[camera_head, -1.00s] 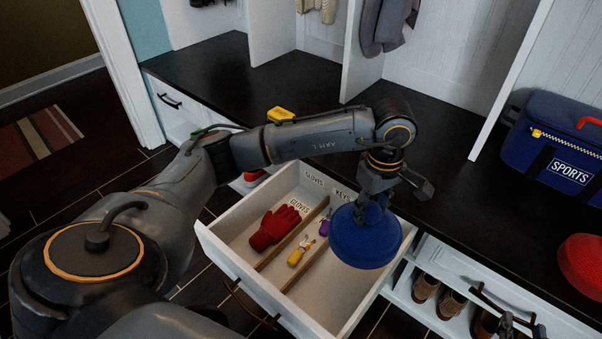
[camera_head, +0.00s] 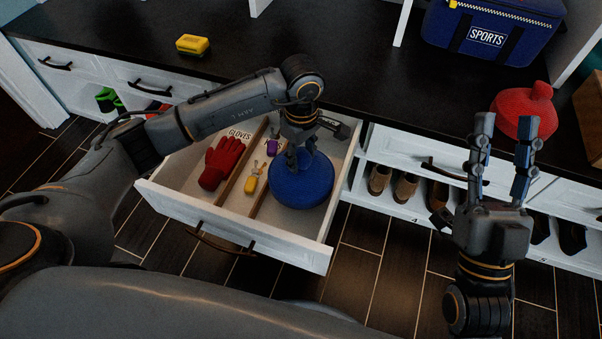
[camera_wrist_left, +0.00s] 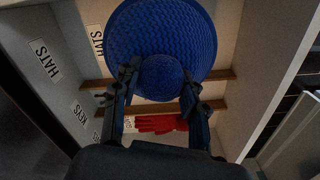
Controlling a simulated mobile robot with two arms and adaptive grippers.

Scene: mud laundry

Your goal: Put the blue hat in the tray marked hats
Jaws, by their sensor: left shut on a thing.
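The blue hat (camera_head: 303,182) is at the right compartment of the open white drawer (camera_head: 283,250); I cannot tell whether it touches the floor. My left gripper (camera_head: 298,158) is shut on the hat's crown from above. The wrist view shows the woven hat (camera_wrist_left: 160,28) with the left fingers (camera_wrist_left: 162,82) on either side of its crown. HATS labels (camera_wrist_left: 43,60) show there at the drawer's end; the head view has the hat and arm over that spot. My right gripper (camera_head: 503,145) is open and empty, fingers up, right of the drawer.
A red glove (camera_head: 221,162) lies in the left compartment. Yellow (camera_head: 251,184) and purple (camera_head: 272,147) key tags lie in the middle one. Wooden dividers (camera_head: 232,186) separate them. A yellow box (camera_head: 193,44), a blue SPORTS bag (camera_head: 490,33) and a red item (camera_head: 526,108) stand on the dark bench.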

